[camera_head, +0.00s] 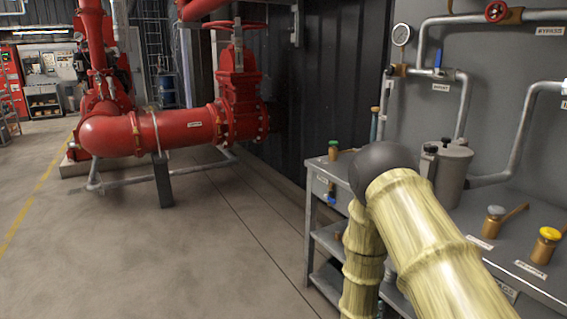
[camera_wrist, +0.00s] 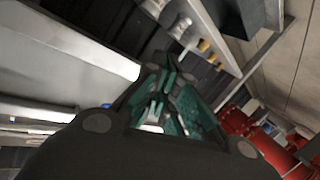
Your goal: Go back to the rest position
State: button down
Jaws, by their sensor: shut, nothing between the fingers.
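My gripper (camera_wrist: 165,105) shows in the wrist view with its dark and green fingers drawn together and nothing between them. The wrist view is tilted, with the grey bench and its bottles up and to the right of the fingers, apart from them. In the head view my arm, in a bamboo-like cover with a dark ball joint, rises at the lower right in front of the bench. My gripper itself is not visible there.
A pressure gauge (camera_head: 401,34) and pipes are on the panel behind. Red pump pipes (camera_head: 180,128) stand at the left. The concrete floor between is clear.

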jog(key=s+a+f+n+g+y, duration=0.1)
jog(key=s+a+f+g+y, duration=0.15)
jog(key=s+f, duration=0.5)
jog(key=s+a+f+n+g+y, duration=0.1)
jog(key=s+f+g+y, duration=0.2)
jog(key=s, duration=0.8)
jog(key=s+a+f+g+y, duration=0.1)
jog(key=s+f+g+y, duration=0.15)
jog(key=s+f, duration=0.6)
jog(key=s+a+g+y, duration=0.1)
jog(key=s+a+g, duration=0.25)
jog(key=s, duration=1.25)
notch_tip(320, 180, up, 20)
jog(key=d+p, duration=0.1)
jog(key=p, duration=1.8)
jog(key=shift+w+f+n+g, duration=0.15)
jog(key=shift+w+n+g, duration=0.05)
jog(key=shift+n+g, duration=0.25)
